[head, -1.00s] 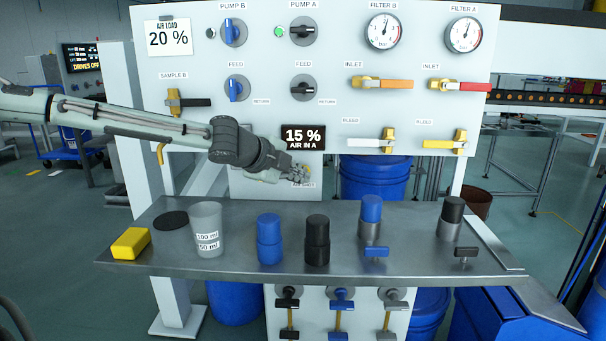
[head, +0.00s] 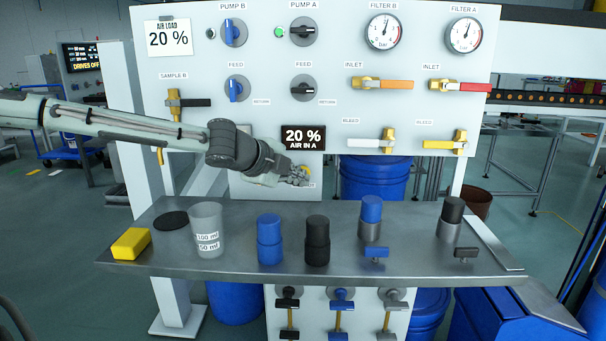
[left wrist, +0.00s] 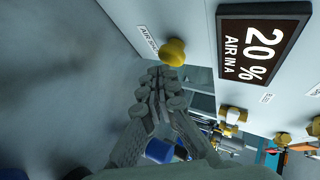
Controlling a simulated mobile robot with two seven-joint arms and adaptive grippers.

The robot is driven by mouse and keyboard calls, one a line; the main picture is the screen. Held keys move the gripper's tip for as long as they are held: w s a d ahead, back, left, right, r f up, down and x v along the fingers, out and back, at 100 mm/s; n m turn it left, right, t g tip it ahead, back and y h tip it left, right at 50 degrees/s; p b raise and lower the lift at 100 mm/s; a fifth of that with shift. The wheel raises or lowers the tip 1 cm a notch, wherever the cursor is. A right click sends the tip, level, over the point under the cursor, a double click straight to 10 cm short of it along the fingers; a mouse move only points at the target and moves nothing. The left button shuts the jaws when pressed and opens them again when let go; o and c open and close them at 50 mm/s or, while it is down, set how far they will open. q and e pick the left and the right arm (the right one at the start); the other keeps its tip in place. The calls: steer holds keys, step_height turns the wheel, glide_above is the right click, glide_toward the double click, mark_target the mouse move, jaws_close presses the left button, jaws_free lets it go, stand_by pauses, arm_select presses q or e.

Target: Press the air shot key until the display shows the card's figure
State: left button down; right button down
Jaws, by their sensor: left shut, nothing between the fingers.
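The white card (head: 167,38) at the panel's top left reads AIR LOAD 20 %. The black display (head: 303,139) reads 20 % AIR IN A, and it also shows in the left wrist view (left wrist: 262,45). The air shot key is a round yellow knob (left wrist: 173,52) beside its AIR SHOT label (left wrist: 149,39). My left gripper (head: 299,177) is shut and empty at the key, below the display. In the left wrist view its fingertips (left wrist: 160,80) are right by the key; I cannot tell whether they touch it. My right gripper is not in view.
Below the gripper is a metal shelf (head: 400,262) with a yellow block (head: 131,243), a clear measuring cup (head: 208,230) and several blue and black capped cylinders. Valve handles, such as the white bleed lever (head: 366,143), stick out right of the display.

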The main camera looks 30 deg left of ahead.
arm_select(q)
steer(key=shift+s+d, duration=0.15)
steer(key=shift+s, duration=0.05)
steer(key=shift+s+d+r+p, duration=0.1)
steer(key=shift+s+d+p, duration=0.3)
steer(key=shift+s, duration=0.3)
steer(key=shift+s+d+r+p, duration=0.1)
steer(key=shift+s+d+p, duration=0.15)
steer(key=shift+s+d, duration=0.35)
steer(key=shift+s+d+f, duration=0.1)
steer(key=shift+s+d, duration=0.05)
steer(key=shift+s, duration=0.3)
steer(key=shift+s+d+f, duration=0.1)
steer(key=shift+s+d, duration=0.05)
steer(key=shift+s, duration=0.25)
